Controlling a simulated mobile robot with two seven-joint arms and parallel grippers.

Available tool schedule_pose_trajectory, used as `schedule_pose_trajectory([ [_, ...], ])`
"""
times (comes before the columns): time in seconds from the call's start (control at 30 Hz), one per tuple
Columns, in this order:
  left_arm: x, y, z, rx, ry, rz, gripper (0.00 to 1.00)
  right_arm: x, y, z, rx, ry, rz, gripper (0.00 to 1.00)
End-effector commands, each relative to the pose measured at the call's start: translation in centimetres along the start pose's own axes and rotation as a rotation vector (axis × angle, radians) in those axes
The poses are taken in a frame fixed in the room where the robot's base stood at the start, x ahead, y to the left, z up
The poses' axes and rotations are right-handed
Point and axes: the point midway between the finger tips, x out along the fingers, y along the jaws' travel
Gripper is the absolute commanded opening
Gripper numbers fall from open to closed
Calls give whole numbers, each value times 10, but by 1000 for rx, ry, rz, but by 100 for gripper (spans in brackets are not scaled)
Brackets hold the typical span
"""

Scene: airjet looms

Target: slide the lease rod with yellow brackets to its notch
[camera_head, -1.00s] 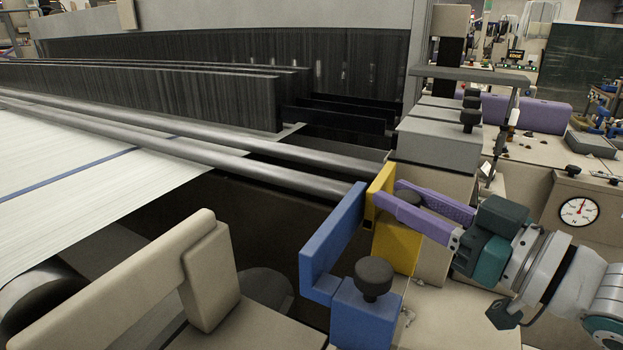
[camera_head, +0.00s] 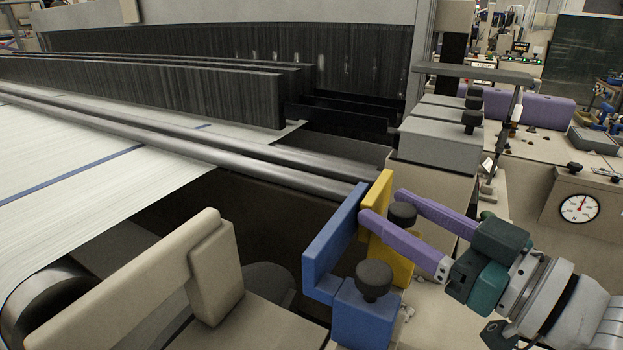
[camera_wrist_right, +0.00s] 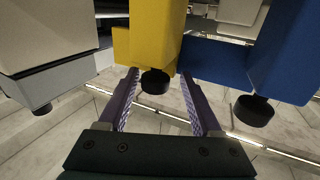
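The yellow bracket (camera_head: 379,195) stands upright beside the blue bracket (camera_head: 333,242), at the right end of two long grey lease rods. The rear rod (camera_head: 300,160) and front rod (camera_head: 270,174) run close together toward the far left. My right gripper (camera_head: 384,206) is open, its purple fingers apart on either side of the yellow bracket's black knob (camera_head: 402,215). In the right wrist view the yellow bracket (camera_wrist_right: 155,40) and its knob lie ahead between the fingers, with the blue bracket (camera_wrist_right: 225,65) to the right. The notch cannot be made out. My left gripper is out of view.
A beige frame arm (camera_head: 130,280) stands in the left foreground. White warp sheet (camera_head: 80,160) spreads below the rods. A grey box (camera_head: 440,135) with black knobs sits behind the brackets. A dial gauge (camera_head: 579,208) is on the machine at right.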

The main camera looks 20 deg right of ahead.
Motion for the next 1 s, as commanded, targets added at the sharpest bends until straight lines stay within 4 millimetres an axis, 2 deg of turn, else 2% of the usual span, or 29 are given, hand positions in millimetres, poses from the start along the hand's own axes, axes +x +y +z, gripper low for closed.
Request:
schedule_pose_trajectory([
  [0.23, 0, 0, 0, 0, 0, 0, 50, -1, 1, 1, 0, -2, 2, 67],
  [0.33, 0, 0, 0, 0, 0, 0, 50, -7, 1, 1, 0, -4, 3, 67],
  [0.8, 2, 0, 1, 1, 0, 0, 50, -86, 0, 2, 1, -5, 2, 67],
  [1.0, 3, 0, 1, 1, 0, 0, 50, -99, 0, 0, 0, -2, 1, 67],
])
